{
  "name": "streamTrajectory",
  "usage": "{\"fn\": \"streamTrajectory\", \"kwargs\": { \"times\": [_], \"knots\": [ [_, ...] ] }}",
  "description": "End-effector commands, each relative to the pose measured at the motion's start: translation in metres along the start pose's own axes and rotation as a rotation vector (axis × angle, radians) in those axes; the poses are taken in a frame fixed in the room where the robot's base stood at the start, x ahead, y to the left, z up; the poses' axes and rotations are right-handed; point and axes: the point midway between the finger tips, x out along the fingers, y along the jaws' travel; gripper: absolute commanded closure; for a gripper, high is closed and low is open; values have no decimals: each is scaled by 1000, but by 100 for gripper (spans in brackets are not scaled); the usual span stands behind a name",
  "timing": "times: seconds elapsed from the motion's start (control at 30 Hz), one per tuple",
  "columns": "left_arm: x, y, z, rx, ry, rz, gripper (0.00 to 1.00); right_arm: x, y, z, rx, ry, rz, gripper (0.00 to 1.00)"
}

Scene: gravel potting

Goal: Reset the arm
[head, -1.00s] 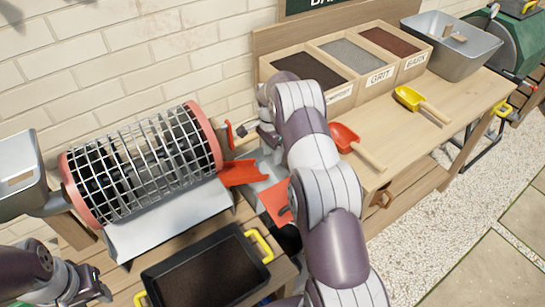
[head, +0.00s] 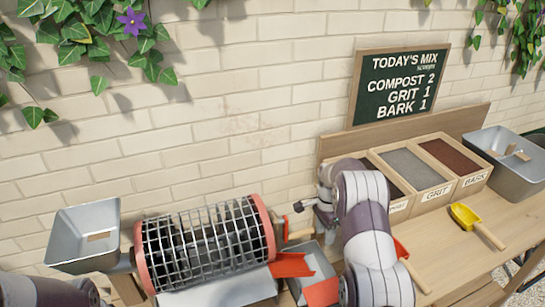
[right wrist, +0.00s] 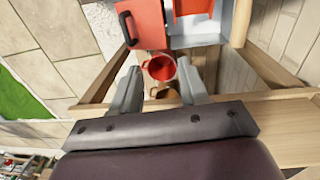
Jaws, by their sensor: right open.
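My right arm rises from the bottom in the head view, and its gripper (head: 322,208) is at the right end of the mesh drum (head: 205,243), close to the dark-knobbed crank (head: 304,206). In the right wrist view the two fingers of this gripper (right wrist: 160,68) are spread with nothing held. A red round cup-like thing (right wrist: 160,69) shows beyond them, between the tips. Whether it touches a finger I cannot tell. At the bottom left of the head view only part of my left arm shows, and its gripper is out of frame.
Bins of grit (head: 408,171) and bark (head: 453,158) stand on the bench behind my right arm. A yellow scoop (head: 466,217) lies in front. Grey tubs stand at left (head: 82,237) and right (head: 497,165). An orange chute (head: 293,265) sits beside the drum.

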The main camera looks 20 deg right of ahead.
Motion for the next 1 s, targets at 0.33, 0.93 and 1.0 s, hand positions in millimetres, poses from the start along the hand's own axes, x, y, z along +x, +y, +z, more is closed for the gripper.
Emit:
{"fn": "streamTrajectory", "kwargs": {
  "times": [0.33,0.93,1.0],
  "knots": [
    [0,0,0,0,0,0,57,14,54,38,-653,-15,2,56],
    [0,0,0,0,0,0,57,-112,253,185,-1495,149,-144,56],
    [0,0,0,0,0,0,57,-112,253,186,-1498,147,-142,56]
  ]
}}
